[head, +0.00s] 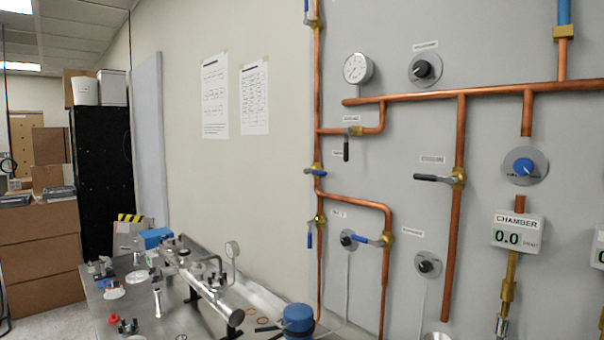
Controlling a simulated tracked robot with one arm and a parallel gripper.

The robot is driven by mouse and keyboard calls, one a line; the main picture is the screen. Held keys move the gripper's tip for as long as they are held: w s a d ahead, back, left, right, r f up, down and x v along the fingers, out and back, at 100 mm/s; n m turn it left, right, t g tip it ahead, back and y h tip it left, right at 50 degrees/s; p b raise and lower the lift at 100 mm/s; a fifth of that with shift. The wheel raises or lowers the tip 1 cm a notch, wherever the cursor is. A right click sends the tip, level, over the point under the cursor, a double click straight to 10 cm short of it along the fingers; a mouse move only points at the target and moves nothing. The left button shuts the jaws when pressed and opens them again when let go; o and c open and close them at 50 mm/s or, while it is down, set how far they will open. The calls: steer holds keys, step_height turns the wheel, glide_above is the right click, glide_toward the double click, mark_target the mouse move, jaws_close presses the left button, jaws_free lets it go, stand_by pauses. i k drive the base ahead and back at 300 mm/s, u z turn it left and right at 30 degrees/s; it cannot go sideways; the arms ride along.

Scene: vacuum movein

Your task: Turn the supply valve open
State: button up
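Several lever valves sit on copper pipes on the grey panel. A black-lever valve (346,148) hangs straight down below a horizontal pipe, under the gauge. Another black-lever valve (437,178) has its lever horizontal, across its vertical pipe. The small labels are too blurred to tell which valve is the supply valve. My gripper is not in view.
A round gauge (357,68), black knobs (423,69) and a blue knob (524,166) are on the panel. A CHAMBER display (517,233) reads 0.0. A metal table (128,300) with tube parts stands lower left. Cardboard boxes (35,240) stand far left.

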mark_target(308, 171)
steer(key=i, duration=0.95)
steer(key=z, duration=0.05)
steer(key=k, duration=1.05)
steer(key=z, duration=0.7)
steer(key=i, duration=1.65)
steer(key=u, duration=0.45)
